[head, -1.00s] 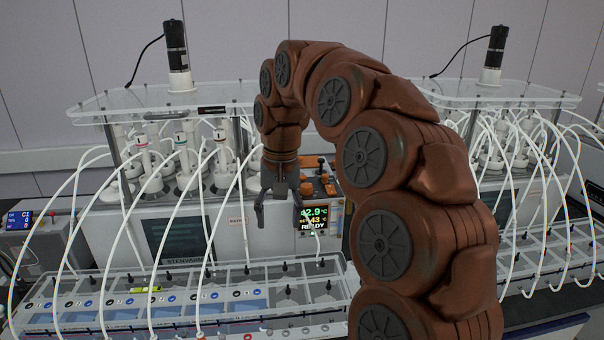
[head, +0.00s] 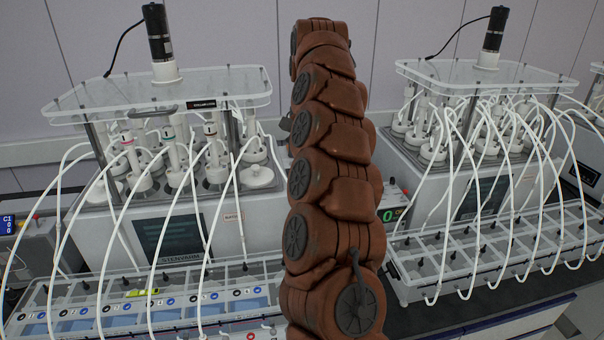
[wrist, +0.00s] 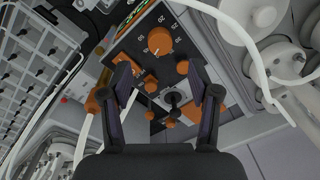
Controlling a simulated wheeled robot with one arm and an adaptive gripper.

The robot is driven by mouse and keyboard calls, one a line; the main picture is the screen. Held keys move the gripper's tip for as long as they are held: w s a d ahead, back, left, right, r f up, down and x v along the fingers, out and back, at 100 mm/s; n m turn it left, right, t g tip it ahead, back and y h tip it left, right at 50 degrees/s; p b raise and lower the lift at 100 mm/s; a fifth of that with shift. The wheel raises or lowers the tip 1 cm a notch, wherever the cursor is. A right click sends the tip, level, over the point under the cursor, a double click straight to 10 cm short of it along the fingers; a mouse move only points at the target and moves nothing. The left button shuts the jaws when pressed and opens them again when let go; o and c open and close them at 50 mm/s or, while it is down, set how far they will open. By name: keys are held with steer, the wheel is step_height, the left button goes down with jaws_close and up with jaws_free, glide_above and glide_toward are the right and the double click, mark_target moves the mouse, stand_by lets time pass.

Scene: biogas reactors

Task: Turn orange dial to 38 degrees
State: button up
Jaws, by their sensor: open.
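The large orange dial (wrist: 159,40) sits on a black scale plate with white numbers in the upper middle of the wrist view. The numbers are small, and I cannot tell its exact setting. My gripper (wrist: 160,78) is open, with its two dark fingers apart and nothing held between them. The dial lies beyond the fingertips in the picture, and I see no contact. In the head view my arm hides the dial and nearly all of the gripper. Part of a green lit display (head: 388,214) shows to the right of my arm.
Several smaller orange knobs (wrist: 151,84) and a black round knob (wrist: 172,98) sit near the dial. White tubes (wrist: 258,60) and a vessel rack (wrist: 38,70) flank the gripper. Reactors with clear lids (head: 165,90) stand left and right of my arm.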

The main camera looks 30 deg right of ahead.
step_height(320, 180, down, 2)
steer(key=shift+f, duration=0.1)
steer(key=shift+w+a+f+p, duration=0.1)
steer(key=shift+f+p, duration=0.3)
steer(key=shift+f, duration=0.8)
steer(key=shift+w+f+p, duration=0.1)
steer(key=shift+f+p, duration=0.25)
steer(key=shift+f, duration=0.85)
steer(key=shift+c, duration=0.2)
steer(key=c, duration=1.1)
